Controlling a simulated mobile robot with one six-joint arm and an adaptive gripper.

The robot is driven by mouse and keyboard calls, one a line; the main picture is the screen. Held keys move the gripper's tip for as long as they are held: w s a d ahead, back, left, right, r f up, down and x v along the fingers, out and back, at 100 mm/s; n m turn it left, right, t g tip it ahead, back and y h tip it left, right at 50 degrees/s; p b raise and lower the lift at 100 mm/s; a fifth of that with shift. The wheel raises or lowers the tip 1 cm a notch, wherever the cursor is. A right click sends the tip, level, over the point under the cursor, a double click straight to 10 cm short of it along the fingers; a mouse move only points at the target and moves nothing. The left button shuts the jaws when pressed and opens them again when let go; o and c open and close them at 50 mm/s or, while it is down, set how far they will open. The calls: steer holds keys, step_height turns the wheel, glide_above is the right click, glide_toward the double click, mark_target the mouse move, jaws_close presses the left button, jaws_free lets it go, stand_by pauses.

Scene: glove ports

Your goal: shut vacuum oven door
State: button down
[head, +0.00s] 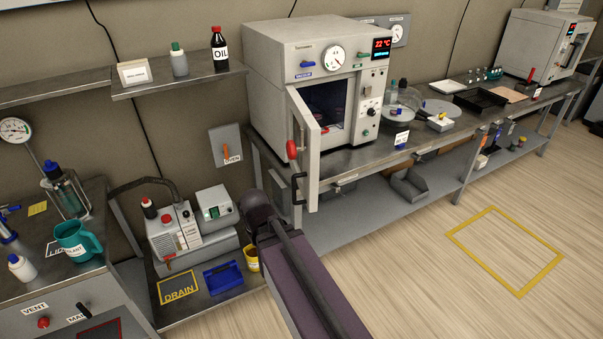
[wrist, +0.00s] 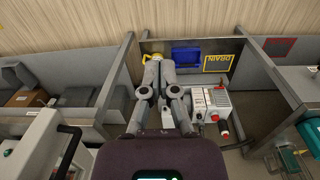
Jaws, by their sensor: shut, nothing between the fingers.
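The vacuum oven (head: 285,50) is a pale grey box on the steel bench in the head view. Its door (head: 308,125) stands wide open, swung out from the left side of the dark opening. A red knob (head: 291,150) and a black handle (head: 298,188) are on the door. My arm reaches up from the bottom, ending left of and below the door; the fingers cannot be made out there. In the wrist view my gripper (wrist: 159,65) is shut and empty. A pale panel with a black handle (wrist: 70,150), likely the door, shows at lower left, apart from the fingers.
A pump (head: 175,235), a blue tray (head: 223,277) and a yellow cup (head: 251,258) sit on the low shelf beside my arm. A glass dish (head: 402,103) and other items stand right of the oven. The floor at right is clear.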

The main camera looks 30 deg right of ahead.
steer(key=w, duration=0.1)
steer(key=m+g+h+b, duration=0.2)
steer(key=g+h+b, duration=0.35)
steer(key=h, duration=1.15)
glide_toward(308, 171)
steer(key=a+t+b, duration=0.1)
steer(key=a+t, duration=0.1)
steer(key=a, duration=0.4)
steer(key=shift+w+a+r, duration=0.1)
steer(key=shift+a+r, duration=0.15)
steer(key=shift+d, duration=0.1)
steer(key=x, duration=1.3)
steer(key=shift+d, duration=0.45)
